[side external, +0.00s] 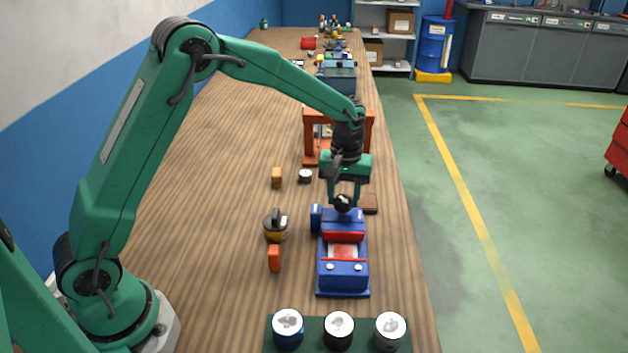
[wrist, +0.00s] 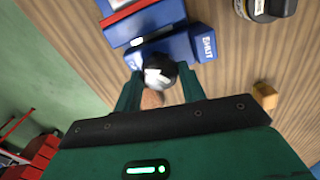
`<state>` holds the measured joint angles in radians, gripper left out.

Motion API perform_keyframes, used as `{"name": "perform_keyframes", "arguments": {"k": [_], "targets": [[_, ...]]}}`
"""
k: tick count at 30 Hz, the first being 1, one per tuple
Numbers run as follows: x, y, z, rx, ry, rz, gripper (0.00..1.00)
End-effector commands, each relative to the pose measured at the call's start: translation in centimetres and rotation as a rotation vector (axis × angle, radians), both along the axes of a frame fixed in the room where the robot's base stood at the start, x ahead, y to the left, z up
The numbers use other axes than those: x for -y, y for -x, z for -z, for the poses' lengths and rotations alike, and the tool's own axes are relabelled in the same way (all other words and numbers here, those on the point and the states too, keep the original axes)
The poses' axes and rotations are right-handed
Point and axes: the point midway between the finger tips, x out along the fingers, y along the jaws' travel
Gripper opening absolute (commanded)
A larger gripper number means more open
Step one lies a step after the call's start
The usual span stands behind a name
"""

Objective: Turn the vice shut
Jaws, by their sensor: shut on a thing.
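The blue vice (side external: 342,275) stands on the wooden bench, with red jaw parts on top. A dark round knob with a pale mark sits at its far end; the knob (wrist: 160,72) shows clearly in the wrist view. My gripper (side external: 343,198) points down over that end. In the wrist view my gripper (wrist: 160,82) has one finger on each side of the knob and is shut on it. A blue block (wrist: 204,43) beside the knob bears a white label that seems to read SHUT. The fingers and knob partly hide the vice's far end in the side view.
A green rack with white-topped cylinders (side external: 339,328) stands at the near edge. A yellow-black object (side external: 276,226) and an orange block (side external: 274,258) lie left of the vice. An orange frame (side external: 313,150) stands behind my gripper. The left bench is mostly clear.

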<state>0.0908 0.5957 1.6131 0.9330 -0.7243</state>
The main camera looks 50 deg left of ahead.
Motion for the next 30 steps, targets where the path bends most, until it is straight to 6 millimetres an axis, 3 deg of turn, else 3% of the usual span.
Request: {"name": "perform_keyframes", "arguments": {"k": [30], "targets": [[0.15, 0.0, -0.3, 0.0, 0.0, 0.967, 0.18]]}}
